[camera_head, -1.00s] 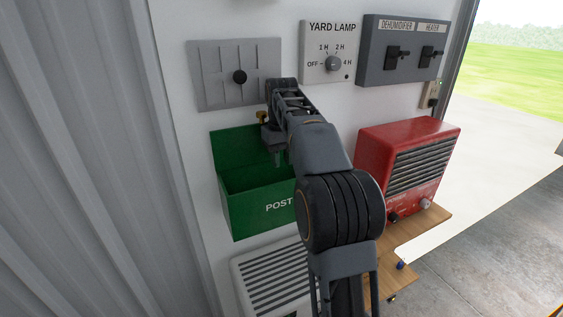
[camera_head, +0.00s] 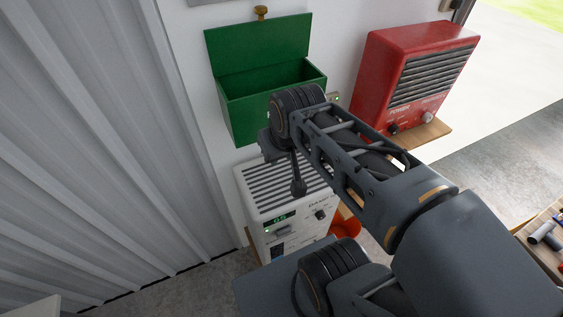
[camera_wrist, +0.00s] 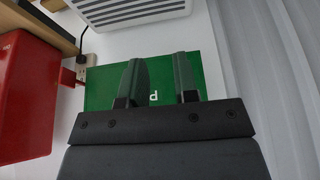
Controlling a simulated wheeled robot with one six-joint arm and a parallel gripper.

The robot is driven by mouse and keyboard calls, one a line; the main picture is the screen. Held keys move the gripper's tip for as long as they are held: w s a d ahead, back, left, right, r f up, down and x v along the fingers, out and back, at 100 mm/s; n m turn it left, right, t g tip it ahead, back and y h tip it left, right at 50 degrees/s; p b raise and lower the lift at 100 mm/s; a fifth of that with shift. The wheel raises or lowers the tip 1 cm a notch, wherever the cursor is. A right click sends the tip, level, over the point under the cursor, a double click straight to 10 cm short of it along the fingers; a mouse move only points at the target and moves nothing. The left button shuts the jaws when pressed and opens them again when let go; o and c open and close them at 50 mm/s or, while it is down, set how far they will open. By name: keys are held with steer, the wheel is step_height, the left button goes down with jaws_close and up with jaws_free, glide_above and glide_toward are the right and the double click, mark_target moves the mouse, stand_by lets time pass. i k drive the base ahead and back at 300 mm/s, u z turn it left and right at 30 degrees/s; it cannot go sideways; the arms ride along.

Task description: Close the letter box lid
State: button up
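The green letter box (camera_head: 272,105) is on the white wall in the head view. Its lid (camera_head: 258,45) is open, tilted up against the wall, with a brass knob (camera_head: 261,12) at its top edge. The box's open top shows an empty-looking inside. My gripper (camera_wrist: 158,60) is open in the wrist view, with nothing between its two fingers. The green box front (camera_wrist: 156,97) with part of its lettering shows behind the fingers. In the head view my wrist is below and in front of the box's lower right; the fingertips are not clear there.
A red heater (camera_head: 410,75) stands on a wooden shelf (camera_head: 425,135) right of the box. A white slatted dehumidifier (camera_head: 283,188) stands below the box. A corrugated metal wall (camera_head: 90,130) is on the left. The space in front of the lid is clear.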

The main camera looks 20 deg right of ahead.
mark_target(231, 48)
steer(key=k, duration=1)
steer(key=u, duration=1.5)
steer(key=i, duration=0.85)
steer(key=z, duration=1.9)
steer(key=i, duration=0.5)
